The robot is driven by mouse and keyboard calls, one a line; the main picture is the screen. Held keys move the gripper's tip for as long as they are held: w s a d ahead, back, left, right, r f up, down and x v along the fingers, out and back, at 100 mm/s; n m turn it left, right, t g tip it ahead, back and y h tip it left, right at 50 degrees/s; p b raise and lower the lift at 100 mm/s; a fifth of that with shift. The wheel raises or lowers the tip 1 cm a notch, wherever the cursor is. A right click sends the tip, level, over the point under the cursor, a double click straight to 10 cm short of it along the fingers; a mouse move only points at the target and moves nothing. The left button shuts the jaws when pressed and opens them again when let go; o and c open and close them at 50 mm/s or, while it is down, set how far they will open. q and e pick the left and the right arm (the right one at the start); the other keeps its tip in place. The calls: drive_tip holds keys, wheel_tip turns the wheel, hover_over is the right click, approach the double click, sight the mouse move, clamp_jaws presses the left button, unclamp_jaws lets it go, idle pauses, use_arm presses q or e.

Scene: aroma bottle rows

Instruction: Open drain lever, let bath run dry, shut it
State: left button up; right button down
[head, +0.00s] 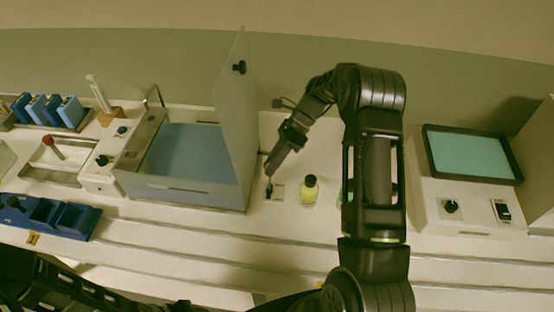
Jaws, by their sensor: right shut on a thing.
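The bath (185,193) is an open-topped pale box left of centre, with a flat blue surface inside that looks like liquid. Its depth cannot be read from here. A small black lever (268,188) stands on the counter just right of the bath, by a small pale plate (278,192). My right gripper (269,172) reaches down over this lever and is shut on its top; the fingers hide part of it. The lever's exact angle is too small to tell. Dark links of my left arm show at bottom left, but its gripper is not visible.
A tall clear panel (236,110) with a black knob stands at the bath's right side, close to my right gripper. A blue rack (45,218) and a red-knobbed handle (47,141) are left; a screen unit (470,153) is right.

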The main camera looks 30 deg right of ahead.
idle(0.3)
drive_tip(key=c, duration=1.1)
unclamp_jaws()
drive_tip(key=shift+r, duration=0.45)
wheel_tip(320, 180, up, 4)
drive_tip(key=shift+w+r+b, duration=0.1)
drive_tip(key=shift+b, duration=0.7)
wheel_tip(320, 180, up, 4)
drive_tip(key=p, duration=0.3)
drive_tip(key=shift+d+r+p, duration=0.1)
drive_tip(key=shift+r+p, duration=0.2)
drive_tip(key=shift+r, duration=0.15)
